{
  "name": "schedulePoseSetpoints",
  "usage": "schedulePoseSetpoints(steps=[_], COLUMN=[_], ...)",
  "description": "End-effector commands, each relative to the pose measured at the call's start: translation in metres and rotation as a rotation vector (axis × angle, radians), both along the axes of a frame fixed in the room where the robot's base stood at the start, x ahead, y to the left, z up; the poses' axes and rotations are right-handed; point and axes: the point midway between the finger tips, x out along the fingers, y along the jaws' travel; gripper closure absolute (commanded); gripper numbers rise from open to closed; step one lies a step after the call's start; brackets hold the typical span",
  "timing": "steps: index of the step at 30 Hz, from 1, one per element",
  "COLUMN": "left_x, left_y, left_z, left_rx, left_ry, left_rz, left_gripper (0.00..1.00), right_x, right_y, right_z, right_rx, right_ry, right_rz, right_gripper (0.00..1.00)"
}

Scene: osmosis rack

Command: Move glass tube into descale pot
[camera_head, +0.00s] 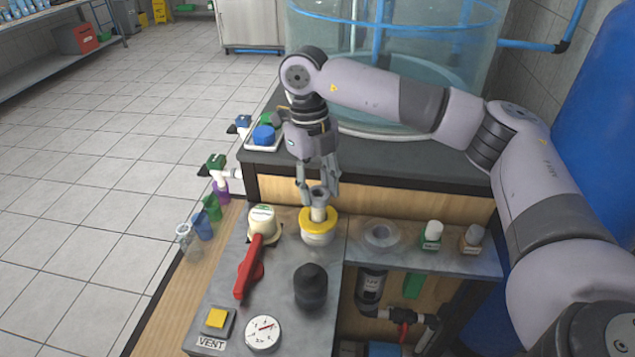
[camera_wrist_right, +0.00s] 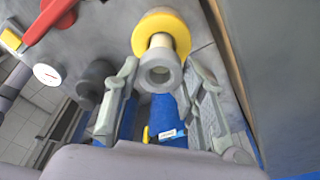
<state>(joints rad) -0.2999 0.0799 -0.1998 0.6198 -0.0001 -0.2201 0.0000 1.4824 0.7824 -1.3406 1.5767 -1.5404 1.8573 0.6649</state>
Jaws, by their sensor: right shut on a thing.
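A pale tube with a grey ring-shaped end (camera_head: 319,194) stands upright in a white pot with a yellow collar (camera_head: 318,226). The tube's grey end also shows in the right wrist view (camera_wrist_right: 160,73), with the yellow collar (camera_wrist_right: 160,22) beyond it. My right gripper (camera_head: 318,188) is above the pot, with its fingers on either side of the grey end, shut on the tube. In the right wrist view, my right gripper (camera_wrist_right: 160,85) has a finger on each side of it. The tube's lower part is hidden inside the pot. My left gripper is out of view.
A cream-capped housing (camera_head: 262,218) with a red handle (camera_head: 249,267) stands left of the pot. A black knob (camera_head: 311,284), a gauge (camera_head: 263,333) and an empty grey ring (camera_head: 381,236) are nearby. Coloured bottles and cups line the left edge. A dark counter (camera_head: 400,165) lies behind.

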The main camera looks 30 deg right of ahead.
Motion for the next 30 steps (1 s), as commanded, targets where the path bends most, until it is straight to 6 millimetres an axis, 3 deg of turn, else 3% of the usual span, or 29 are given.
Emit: schedulePoseSetpoints(steps=[4, 30], left_x=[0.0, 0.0], left_y=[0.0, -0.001], left_z=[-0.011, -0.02], left_rx=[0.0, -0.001], left_ry=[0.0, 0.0], left_rz=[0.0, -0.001], left_gripper=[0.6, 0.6], right_x=[0.0, 0.0], right_y=[0.0, 0.0], right_z=[-0.015, -0.028], right_rx=[0.001, 0.001], right_ry=[0.0, 0.0], right_rz=[0.0, 0.001], right_gripper=[0.78, 0.78])
